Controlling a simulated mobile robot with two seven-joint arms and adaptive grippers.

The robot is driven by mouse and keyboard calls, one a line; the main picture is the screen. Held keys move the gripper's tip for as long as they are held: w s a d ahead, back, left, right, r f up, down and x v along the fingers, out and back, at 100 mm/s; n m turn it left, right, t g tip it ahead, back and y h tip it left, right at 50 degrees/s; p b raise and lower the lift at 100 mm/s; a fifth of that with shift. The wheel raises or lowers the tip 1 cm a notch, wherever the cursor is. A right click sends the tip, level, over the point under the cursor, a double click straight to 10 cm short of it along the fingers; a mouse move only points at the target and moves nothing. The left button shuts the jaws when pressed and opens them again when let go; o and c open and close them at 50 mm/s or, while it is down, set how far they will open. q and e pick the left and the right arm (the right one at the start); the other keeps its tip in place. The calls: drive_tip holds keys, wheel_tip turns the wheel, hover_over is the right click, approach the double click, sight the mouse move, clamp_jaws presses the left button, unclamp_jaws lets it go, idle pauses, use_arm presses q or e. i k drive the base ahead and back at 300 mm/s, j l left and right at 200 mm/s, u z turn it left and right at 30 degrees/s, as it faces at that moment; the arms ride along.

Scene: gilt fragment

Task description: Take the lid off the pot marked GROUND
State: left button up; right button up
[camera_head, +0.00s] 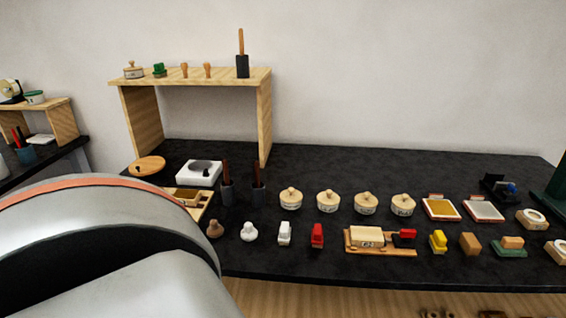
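Several small cream pots with knobbed wooden lids stand in a row on the black worktop: a first pot (291,201), a second pot (328,204), a third pot (365,206) and a fourth pot (403,208). All of their lids are on. Each has dark lettering on its front, too small for me to read, so I cannot tell which one is marked GROUND. A similar lidded pot (133,71) stands on the wooden shelf at the back left. Neither gripper is in view. A large grey link of my own arm fills the lower left.
A front row holds a white stamp-like piece (285,234), a red one (317,236) and a wooden tray (352,247). Dark holders (259,193) stand left of the pots. Framed pads (441,208) lie to their right. The worktop (380,165) behind the pots is clear.

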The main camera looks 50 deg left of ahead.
sight(290, 196)
drive_tip(key=u, duration=0.4)
drive_tip(key=j+u, duration=0.1)
drive_tip(key=u, duration=0.65)
drive_tip(key=j+u, duration=0.1)
drive_tip(key=u, duration=0.3)
